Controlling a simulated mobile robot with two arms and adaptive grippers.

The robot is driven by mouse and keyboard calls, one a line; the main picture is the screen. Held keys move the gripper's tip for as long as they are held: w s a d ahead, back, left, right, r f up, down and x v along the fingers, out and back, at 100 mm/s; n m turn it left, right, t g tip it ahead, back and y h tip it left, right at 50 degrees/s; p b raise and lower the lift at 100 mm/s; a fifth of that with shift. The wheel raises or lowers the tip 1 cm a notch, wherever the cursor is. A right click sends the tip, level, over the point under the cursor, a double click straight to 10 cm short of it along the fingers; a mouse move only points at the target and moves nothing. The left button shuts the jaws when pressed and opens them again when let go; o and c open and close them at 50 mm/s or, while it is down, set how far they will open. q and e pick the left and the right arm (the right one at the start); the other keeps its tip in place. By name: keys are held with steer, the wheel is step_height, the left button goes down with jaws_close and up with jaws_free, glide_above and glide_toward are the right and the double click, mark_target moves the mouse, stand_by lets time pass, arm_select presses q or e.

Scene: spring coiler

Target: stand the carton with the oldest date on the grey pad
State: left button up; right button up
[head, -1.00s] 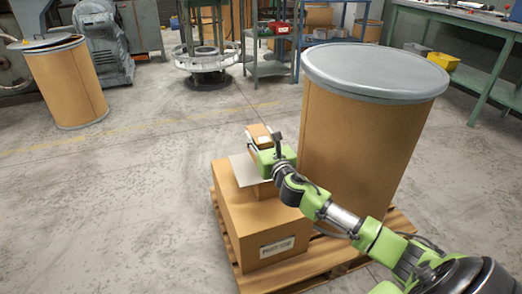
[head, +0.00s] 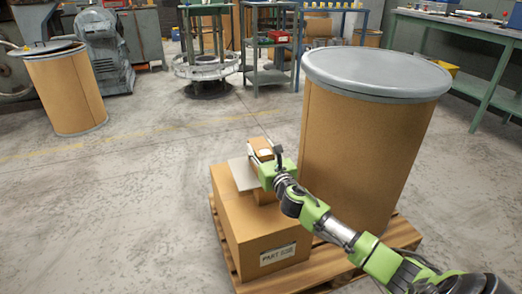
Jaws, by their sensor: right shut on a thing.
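A small brown carton (head: 259,145) with a pale label is in my right gripper (head: 268,160), in the head view. The gripper is shut on it and hides part of it. The carton is over the light grey pad (head: 242,175), which lies on top of a large cardboard box. I cannot tell whether the carton's base touches the pad. Another brown shape (head: 264,195), perhaps a carton, shows just below the gripper on the box top. No date is readable. My left gripper is not in view.
The large box (head: 245,225) carries a part label and stands on a wooden pallet (head: 335,258). A tall fibre drum (head: 350,150) with a grey lid stands close to the right of the gripper. Another drum (head: 70,90) is far left. The floor on the left is clear.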

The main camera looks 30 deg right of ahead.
steer(key=o, duration=1.5)
steer(key=shift+o, duration=0.6)
